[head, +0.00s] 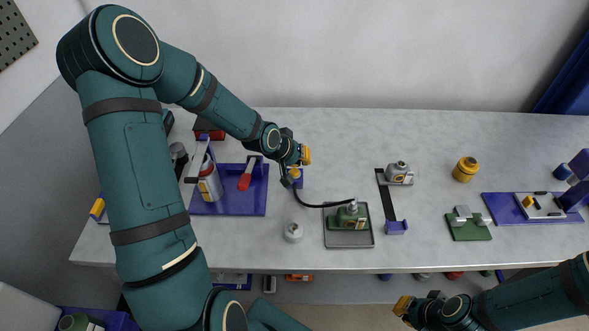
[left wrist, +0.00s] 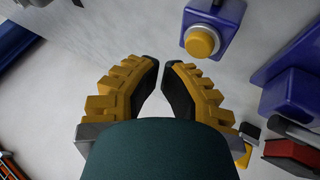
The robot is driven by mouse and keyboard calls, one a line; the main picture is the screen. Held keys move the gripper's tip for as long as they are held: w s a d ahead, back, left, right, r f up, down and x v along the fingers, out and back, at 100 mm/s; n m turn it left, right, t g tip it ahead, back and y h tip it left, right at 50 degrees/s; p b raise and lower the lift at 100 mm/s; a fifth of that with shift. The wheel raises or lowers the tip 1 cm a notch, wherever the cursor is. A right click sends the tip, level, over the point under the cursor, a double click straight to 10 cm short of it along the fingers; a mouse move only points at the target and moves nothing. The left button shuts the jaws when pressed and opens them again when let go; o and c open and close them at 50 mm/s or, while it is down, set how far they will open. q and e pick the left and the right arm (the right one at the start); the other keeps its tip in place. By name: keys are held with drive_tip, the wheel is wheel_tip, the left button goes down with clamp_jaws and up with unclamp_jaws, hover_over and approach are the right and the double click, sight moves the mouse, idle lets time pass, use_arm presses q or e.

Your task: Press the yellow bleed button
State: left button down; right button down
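The yellow button (left wrist: 201,41) is a round cap on a small blue block (left wrist: 224,22) at the upper right of the left wrist view. In the head view the blue block (head: 297,181) is partly hidden beneath my left gripper (head: 306,155), and I cannot make out the button there. In the left wrist view my left gripper (left wrist: 160,66) has a narrow gap between its yellow-backed fingers and holds nothing. Its tips are apart from the button, which lies beyond and right of them. My right gripper (head: 402,306) is low at the front, its finger opening unclear.
A black hose (head: 322,205) runs from near the blue block to a green device on a grey tray (head: 349,240). A white-grey knob (head: 293,232) stands close by. A blue mat (head: 228,207) with tools lies left. A yellow jar (head: 465,169) stands right on the pale bench.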

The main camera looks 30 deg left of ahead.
use_arm(q)
wheel_tip(320, 180, up, 4)
drive_tip(key=p, duration=0.3)
drive_tip(key=shift+r, duration=0.25)
drive_tip(key=shift+f, duration=0.1)
idle(0.6)
